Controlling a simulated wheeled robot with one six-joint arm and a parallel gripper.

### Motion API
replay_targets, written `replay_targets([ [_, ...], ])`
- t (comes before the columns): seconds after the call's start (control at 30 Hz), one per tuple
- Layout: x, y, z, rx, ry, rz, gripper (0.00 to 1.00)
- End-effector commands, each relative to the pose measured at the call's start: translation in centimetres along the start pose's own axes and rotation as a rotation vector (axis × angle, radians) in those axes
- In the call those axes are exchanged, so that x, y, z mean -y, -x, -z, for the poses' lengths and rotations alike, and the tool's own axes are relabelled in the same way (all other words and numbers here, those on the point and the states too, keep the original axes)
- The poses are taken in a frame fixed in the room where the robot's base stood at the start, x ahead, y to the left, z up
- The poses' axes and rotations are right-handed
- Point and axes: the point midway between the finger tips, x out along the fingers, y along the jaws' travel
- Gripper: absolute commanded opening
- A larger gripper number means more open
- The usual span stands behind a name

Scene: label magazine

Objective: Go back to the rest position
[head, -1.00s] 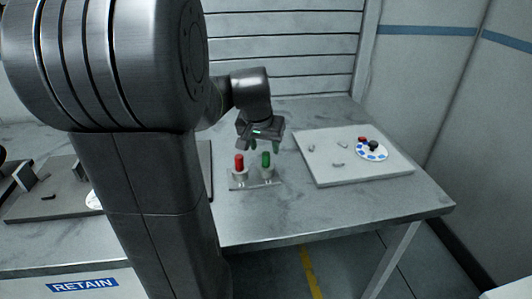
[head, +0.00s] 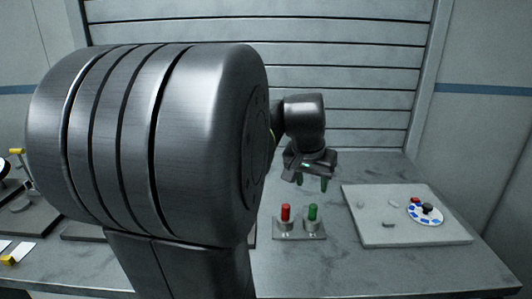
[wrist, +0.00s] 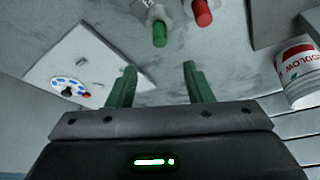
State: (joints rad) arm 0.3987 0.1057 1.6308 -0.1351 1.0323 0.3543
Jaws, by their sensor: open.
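My gripper (head: 312,183) is open and empty, with green fingers. It hangs above the table, behind a small stand (head: 299,236) that holds a red cylinder (head: 285,212) and a green cylinder (head: 313,213) upright. In the wrist view, the two green fingers (wrist: 157,86) stand apart with only table surface between their tips. The green cylinder (wrist: 160,34) and red cylinder (wrist: 202,12) show at the top there, apart from the fingers.
A pale board (head: 370,232) with a white disc (head: 425,213) of blue spots lies at the right. A white tub (wrist: 299,75) with red lettering shows in the wrist view. My arm hides much of the table's left and middle. A slatted wall (head: 370,80) stands behind.

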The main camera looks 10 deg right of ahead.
Motion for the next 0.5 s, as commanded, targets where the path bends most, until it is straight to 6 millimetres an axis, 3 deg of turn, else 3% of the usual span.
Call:
replay_targets([
  [0.5,-0.1,-9.6,-0.1,0.006,0.0,-0.002,0.47],
])
